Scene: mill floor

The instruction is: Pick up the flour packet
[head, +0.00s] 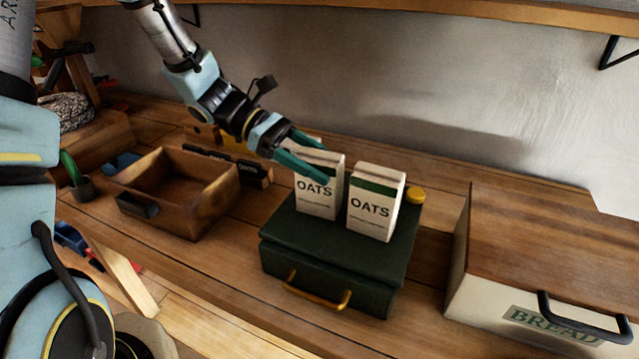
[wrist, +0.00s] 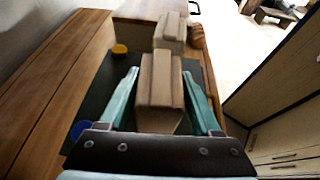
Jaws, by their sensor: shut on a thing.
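Two white packets with green bands, both lettered OATS, stand upright on a dark green box (head: 330,262): a left packet (head: 317,203) and a right packet (head: 373,212). I can read no flour label in either view. My gripper (head: 312,160) is shut on the left packet from above, with a teal finger on each side of it. In the wrist view, that packet (wrist: 160,88) is between my fingers (wrist: 162,92). The right packet (wrist: 171,30) stands just beyond it. The packet's base appears on or very near the box top.
A yellow round lid (head: 416,195) is at the box's back right corner; a blue round thing (wrist: 79,130) shows in the wrist view. A bread bin (head: 540,270) stands right, an open wooden drawer-like box (head: 175,195) left. The wall is close behind.

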